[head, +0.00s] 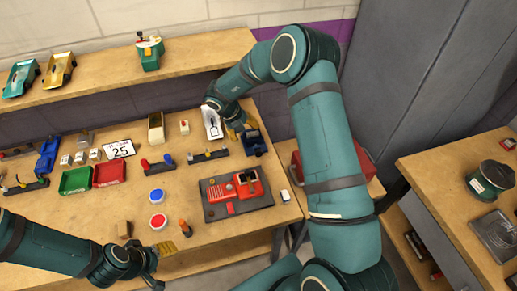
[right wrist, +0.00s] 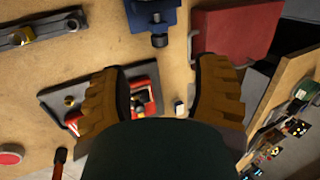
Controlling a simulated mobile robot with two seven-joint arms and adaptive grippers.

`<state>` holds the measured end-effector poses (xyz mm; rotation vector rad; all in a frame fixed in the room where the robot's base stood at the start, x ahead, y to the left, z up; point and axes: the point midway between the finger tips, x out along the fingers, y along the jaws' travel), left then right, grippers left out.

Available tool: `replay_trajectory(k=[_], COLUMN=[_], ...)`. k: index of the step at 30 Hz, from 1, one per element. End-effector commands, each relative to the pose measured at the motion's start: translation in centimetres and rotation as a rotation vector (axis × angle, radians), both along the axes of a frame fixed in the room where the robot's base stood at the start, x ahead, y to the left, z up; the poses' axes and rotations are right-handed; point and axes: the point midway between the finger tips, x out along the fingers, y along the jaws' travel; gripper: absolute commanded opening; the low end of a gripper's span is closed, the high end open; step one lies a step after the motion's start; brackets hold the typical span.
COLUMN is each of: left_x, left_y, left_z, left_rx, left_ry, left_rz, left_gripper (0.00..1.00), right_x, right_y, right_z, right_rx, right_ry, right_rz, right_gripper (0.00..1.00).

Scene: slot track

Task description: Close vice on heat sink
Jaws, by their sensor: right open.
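The blue vice (head: 254,142) stands at the right end of the workbench, near its back edge. It also shows at the top of the right wrist view (right wrist: 155,15), with a dark screw end facing down the picture. I cannot make out a heat sink in its jaws. My right gripper (head: 236,124) is beside the vice in the head view, partly hidden by its own arm.
A red device on a dark plate (head: 210,213) sits in front of the vice. A red box (head: 368,160) is right of the bench. Green (head: 75,180) and red (head: 109,173) trays and two round buttons (head: 157,221) lie left.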

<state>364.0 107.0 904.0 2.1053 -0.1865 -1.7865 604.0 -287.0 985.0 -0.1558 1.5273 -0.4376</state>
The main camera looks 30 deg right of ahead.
Motion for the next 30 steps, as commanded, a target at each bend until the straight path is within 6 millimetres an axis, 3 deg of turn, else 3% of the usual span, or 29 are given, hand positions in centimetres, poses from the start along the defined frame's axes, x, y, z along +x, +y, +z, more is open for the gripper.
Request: replay_trajectory(k=[3, 8, 24, 30], left_x=[0.1, 0.1, 0.0, 0.0], left_y=[0.0, 0.0, 0.0, 0.0], left_z=[0.4, 0.2, 0.1, 0.1], left_rx=[0.0, 0.0, 0.0, 0.0], left_ry=[-0.002, -0.002, -0.001, -0.001], left_rz=[0.002, 0.002, 0.0, 0.0], left_gripper=[0.62, 0.62, 0.62, 0.62], right_x=[-1.3, -1.6, -2.4, -2.5], right_y=[0.7, 0.3, -3.3, -4.0], right_z=[-0.1, -1.3, -10.5, -12.4], right_rx=[0.008, 0.008, 0.007, 0.009], right_ry=[0.046, 0.055, 0.052, 0.051], right_rz=[-0.058, -0.069, -0.065, -0.065], right_gripper=[0.62, 0.62, 0.62, 0.62])
